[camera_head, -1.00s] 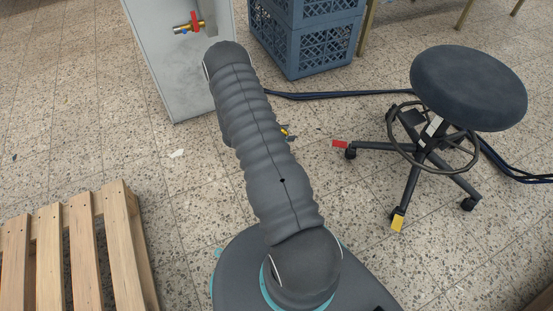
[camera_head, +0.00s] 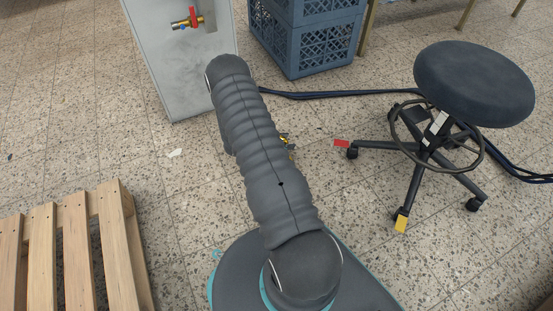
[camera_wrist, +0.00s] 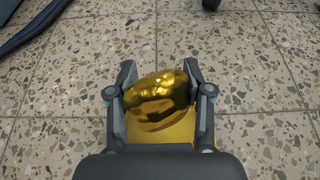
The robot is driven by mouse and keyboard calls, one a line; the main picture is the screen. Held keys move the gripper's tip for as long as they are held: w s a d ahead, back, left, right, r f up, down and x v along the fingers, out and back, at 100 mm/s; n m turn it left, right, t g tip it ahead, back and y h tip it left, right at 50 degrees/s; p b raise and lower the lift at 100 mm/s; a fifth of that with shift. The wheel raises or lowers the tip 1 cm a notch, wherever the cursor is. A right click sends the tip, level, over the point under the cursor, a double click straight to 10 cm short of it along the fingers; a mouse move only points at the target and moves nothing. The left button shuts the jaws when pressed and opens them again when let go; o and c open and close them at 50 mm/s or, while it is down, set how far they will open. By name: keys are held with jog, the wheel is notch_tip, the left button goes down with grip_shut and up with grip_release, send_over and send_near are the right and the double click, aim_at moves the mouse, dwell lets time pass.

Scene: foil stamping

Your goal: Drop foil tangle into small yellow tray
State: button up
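The foil tangle (camera_wrist: 158,95) is a shiny, crumpled gold lump in the wrist view. It sits between the two fingers of my gripper (camera_wrist: 160,78), which touch it on both sides. A flat yellow surface (camera_wrist: 175,134) shows just below and behind the foil; it looks like the small yellow tray, but the foil and my gripper hide most of it. In the head view a small bit of yellow shows beside my arm, too small to make out. My gripper is hidden behind my arm there.
Speckled tile floor lies around. A wooden pallet (camera_head: 112,238) is at lower left, a grey cabinet (camera_head: 180,62) with a valve (camera_head: 188,20) behind. Blue crates (camera_head: 320,45) stand at the back. A wheeled stool (camera_head: 474,84) is at right, and dark cables (camera_head: 340,94) cross the floor.

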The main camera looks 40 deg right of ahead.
jog(key=o, duration=0.4)
jog(key=v, duration=1.2)
